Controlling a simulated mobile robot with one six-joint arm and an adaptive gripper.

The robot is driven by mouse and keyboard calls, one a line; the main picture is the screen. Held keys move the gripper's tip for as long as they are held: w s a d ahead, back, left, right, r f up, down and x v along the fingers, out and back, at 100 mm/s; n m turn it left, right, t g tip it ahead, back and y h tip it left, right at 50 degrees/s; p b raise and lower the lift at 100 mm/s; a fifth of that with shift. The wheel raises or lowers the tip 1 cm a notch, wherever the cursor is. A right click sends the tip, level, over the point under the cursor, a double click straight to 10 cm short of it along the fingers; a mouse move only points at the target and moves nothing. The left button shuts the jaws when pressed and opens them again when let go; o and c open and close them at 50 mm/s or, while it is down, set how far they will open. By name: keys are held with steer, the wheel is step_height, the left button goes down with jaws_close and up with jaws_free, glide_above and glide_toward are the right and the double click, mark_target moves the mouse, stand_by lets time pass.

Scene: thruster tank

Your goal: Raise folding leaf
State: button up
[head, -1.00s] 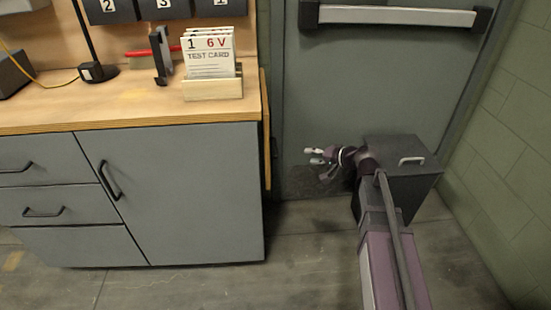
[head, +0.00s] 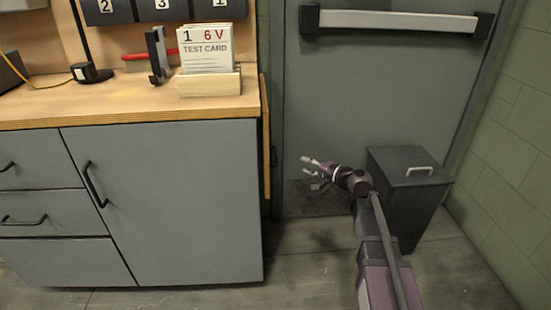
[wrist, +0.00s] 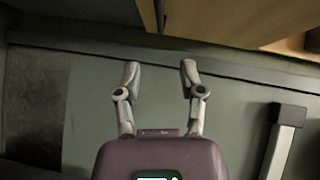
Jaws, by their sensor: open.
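The folding leaf (head: 265,135) is a thin wooden panel. It hangs down, nearly edge-on, against the right end of the workbench (head: 130,112). My gripper (head: 311,172) is open and empty in front of the grey door, to the right of the leaf and lower than most of it, apart from it. In the wrist view, both fingers of my gripper (wrist: 160,68) are spread with nothing between them. A wooden surface, seemingly the leaf (wrist: 225,18), shows at the top of that view, beyond the fingertips. The leaf's broad face is hidden in the head view.
A dark lidded bin (head: 408,190) stands right of my arm, by the wall. A grey door (head: 385,90) with a push bar (head: 398,20) is behind. Test cards (head: 207,50) stand in a wooden holder near the bench's right edge. Floor before the cabinet is clear.

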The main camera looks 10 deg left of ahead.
mark_target(276, 154)
steer(key=shift+a, duration=0.1)
steer(key=b+x, duration=0.2)
steer(key=x, duration=1.1)
steer(key=shift+w+a+f, duration=0.1)
steer(key=shift+w+a, duration=0.05)
steer(key=shift+a, duration=0.15)
jaws_close()
